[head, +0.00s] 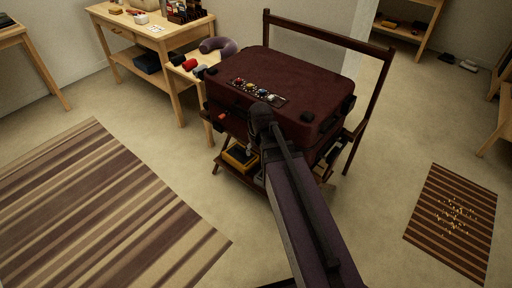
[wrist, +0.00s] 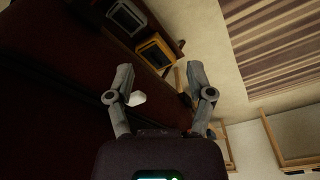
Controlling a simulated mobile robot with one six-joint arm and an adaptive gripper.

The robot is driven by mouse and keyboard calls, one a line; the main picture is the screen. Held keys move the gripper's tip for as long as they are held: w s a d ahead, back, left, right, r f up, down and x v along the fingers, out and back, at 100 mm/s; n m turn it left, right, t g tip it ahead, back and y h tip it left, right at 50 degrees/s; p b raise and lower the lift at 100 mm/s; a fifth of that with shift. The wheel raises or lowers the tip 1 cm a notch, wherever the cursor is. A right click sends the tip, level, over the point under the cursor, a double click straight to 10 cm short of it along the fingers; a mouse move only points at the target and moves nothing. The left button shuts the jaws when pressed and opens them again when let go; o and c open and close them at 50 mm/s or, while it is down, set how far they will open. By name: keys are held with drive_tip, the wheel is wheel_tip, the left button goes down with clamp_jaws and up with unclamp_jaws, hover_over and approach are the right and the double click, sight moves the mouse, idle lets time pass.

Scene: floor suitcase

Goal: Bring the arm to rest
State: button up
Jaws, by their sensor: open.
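My gripper (wrist: 160,72) is open, with its two fingers spread wide apart in the wrist view and nothing held between them. A small white thing shows beside the left finger; I cannot tell what it is. In the head view my arm reaches up from the bottom edge and bends at the front of the dark red suitcase (head: 300,82). The gripper end is mostly hidden there behind the arm. The suitcase is closed and lies flat on a wooden rack (head: 378,92). Its dark side fills the left of the wrist view (wrist: 45,80).
A yellow-and-black case (head: 240,157) sits on the rack's lower shelf, also in the wrist view (wrist: 156,55). A wooden table (head: 165,38) with rolled items and a neck pillow (head: 218,46) stands behind left.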

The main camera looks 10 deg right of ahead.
drive_tip(key=s+g, duration=0.2)
drive_tip(key=s, duration=0.7)
wheel_tip(320, 180, up, 24)
drive_tip(key=p, duration=2.4)
drive_tip(key=shift+w+r+m+p, duration=0.2)
drive_tip(key=shift+m+p, duration=0.1)
drive_tip(key=shift+m, duration=0.1)
